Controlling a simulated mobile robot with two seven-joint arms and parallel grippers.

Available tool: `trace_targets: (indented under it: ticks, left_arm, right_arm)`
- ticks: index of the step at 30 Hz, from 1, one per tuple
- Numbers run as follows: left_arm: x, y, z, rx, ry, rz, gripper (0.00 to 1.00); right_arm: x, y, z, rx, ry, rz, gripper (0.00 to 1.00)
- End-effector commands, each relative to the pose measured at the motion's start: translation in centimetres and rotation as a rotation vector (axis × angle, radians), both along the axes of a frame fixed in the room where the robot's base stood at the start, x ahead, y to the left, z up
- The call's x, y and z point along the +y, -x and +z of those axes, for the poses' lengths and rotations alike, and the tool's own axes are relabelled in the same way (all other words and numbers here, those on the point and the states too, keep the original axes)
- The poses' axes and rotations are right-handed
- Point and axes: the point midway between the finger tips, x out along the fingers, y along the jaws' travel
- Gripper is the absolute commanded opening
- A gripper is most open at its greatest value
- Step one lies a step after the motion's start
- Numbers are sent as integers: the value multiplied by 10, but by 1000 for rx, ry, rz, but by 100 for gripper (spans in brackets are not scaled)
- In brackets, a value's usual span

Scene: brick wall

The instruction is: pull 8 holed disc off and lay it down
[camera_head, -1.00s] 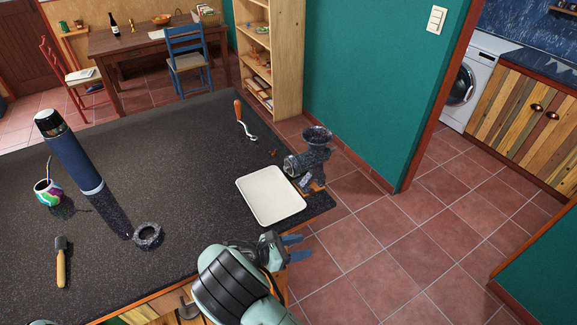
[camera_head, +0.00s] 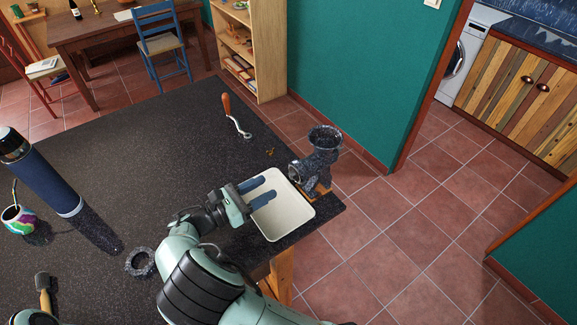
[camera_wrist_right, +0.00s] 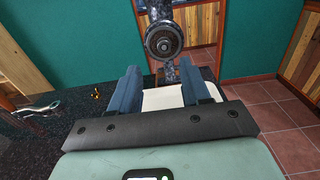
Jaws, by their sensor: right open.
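The dark speckled grinder (camera_head: 321,155) stands upright at the counter's right edge, with a funnel on top. In the right wrist view its round mouth faces me, and the holed disc (camera_wrist_right: 163,41) sits in it, with dark holes around a centre. My right gripper (camera_head: 263,192) is open and empty above the white tray, short of the grinder. In the right wrist view its two blue fingers (camera_wrist_right: 161,68) stand apart, below the disc and not touching it. My left gripper is not visible; only a bit of my left arm shows at the bottom left.
The white tray (camera_head: 294,217) lies in front of the grinder. A crank with an orange handle (camera_head: 229,108) and a small brass piece (camera_head: 270,152) lie behind. A dark ring (camera_head: 140,262), a blue flask (camera_head: 42,178), a colourful cup (camera_head: 17,219) and a brush (camera_head: 43,286) are leftward.

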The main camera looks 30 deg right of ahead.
Motion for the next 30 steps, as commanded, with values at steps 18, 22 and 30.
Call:
trace_targets:
  ticks: [18,22,30]
  left_arm:
    - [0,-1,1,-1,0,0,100]
    - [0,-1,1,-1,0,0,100]
    - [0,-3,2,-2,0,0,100]
  right_arm:
    - [-27,-2,-1,2,-1,-2,47]
    - [-36,-3,-1,0,-2,-2,47]
    - [-55,-5,-1,1,-1,-2,47]
